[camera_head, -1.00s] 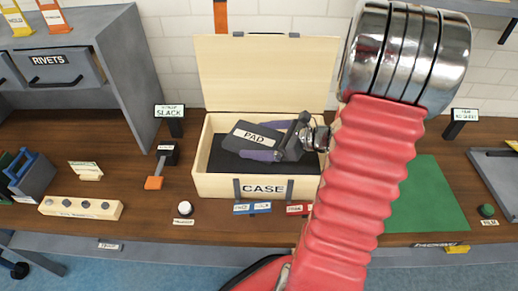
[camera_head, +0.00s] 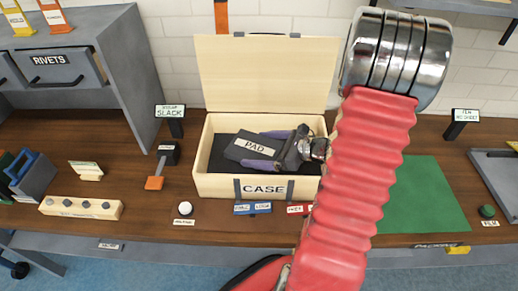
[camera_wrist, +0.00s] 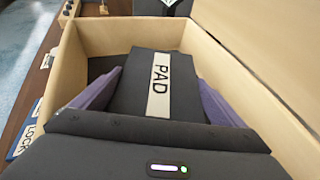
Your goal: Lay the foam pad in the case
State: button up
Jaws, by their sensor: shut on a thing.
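The foam pad (camera_head: 251,149) is a dark block with a white label reading PAD. My gripper (camera_head: 272,147) is shut on the pad, with a purple finger along each side of it. The wrist view shows the pad (camera_wrist: 183,96) between both fingers, inside the case walls. The case (camera_head: 220,186) is a pale wooden box with its lid (camera_head: 265,72) standing open at the back. Dark lining shows on the case floor beside the pad. Whether the pad touches the floor, I cannot tell. My wrist hides the case's right inside part.
Blue and red labelled tags (camera_head: 252,208) lie in front of the case. A green mat (camera_head: 430,197) is at the right. An orange-tipped lever (camera_head: 155,182) and a SLACK sign (camera_head: 170,112) stand to the left. The grey RIVETS drawer unit (camera_head: 55,68) is at far left.

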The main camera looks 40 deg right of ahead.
jog(key=shift+f, duration=0.6)
jog(key=o, duration=0.7)
jog(key=shift+r, duration=0.15)
jog(key=shift+d+r, duration=0.1)
jog(key=shift+r, duration=0.45)
jog(key=v, duration=1.2)
